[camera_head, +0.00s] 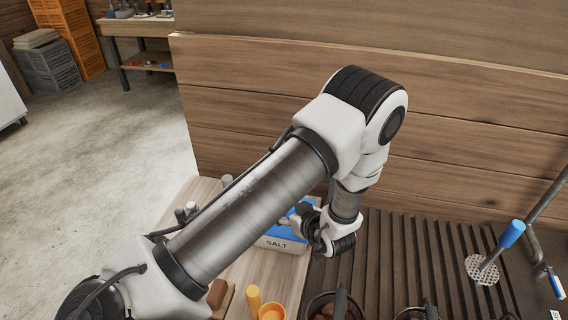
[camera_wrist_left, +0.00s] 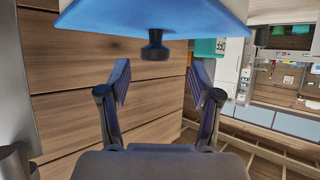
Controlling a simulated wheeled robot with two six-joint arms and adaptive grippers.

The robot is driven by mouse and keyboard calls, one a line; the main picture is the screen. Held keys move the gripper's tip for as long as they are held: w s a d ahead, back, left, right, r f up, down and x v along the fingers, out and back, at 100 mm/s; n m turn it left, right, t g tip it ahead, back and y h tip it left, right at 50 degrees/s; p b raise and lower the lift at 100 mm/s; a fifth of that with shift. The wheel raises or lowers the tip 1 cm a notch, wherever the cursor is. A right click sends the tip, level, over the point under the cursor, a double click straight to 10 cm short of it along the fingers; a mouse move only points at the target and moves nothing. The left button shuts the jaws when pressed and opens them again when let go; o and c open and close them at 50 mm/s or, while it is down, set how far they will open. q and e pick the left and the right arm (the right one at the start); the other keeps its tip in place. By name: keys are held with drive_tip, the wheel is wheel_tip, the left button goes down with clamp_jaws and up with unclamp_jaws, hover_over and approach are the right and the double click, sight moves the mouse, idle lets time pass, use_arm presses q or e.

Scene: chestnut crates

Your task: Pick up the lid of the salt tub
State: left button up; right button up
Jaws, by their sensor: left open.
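The salt tub (camera_head: 277,243) stands on the wooden worktop, left of a dark ribbed surface, partly hidden by my left arm. Its blue lid (camera_head: 303,208) shows beside my wrist in the head view. In the left wrist view the lid (camera_wrist_left: 150,14) fills the top edge, with a dark knob (camera_wrist_left: 154,46) pointing toward my fingers. My left gripper (camera_wrist_left: 160,78) is open and empty, its two fingers on either side of the knob's line and apart from it. In the head view my left gripper (camera_head: 325,238) is at the tub's right side. My right gripper is not in view.
A ribbed dark surface (camera_head: 400,255) lies right of the tub, with a blue-handled skimmer (camera_head: 483,270) on it. An orange cup (camera_head: 271,311) and round dark baskets (camera_head: 333,303) are at the front. A plank wall (camera_head: 480,110) closes the back.

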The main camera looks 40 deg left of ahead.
use_arm(q)
drive_tip(key=shift+w+a+f, duration=0.45)
drive_tip(key=shift+a, duration=0.15)
drive_tip(key=shift+w+a+f, duration=0.4)
drive_tip(key=shift+a, duration=0.2)
drive_tip(key=shift+s, duration=0.1)
drive_tip(key=shift+s+d+r, duration=0.1)
drive_tip(key=shift+s+r, duration=0.05)
drive_tip(key=shift+c, duration=1.3)
drive_tip(key=c, duration=0.6)
clamp_jaws()
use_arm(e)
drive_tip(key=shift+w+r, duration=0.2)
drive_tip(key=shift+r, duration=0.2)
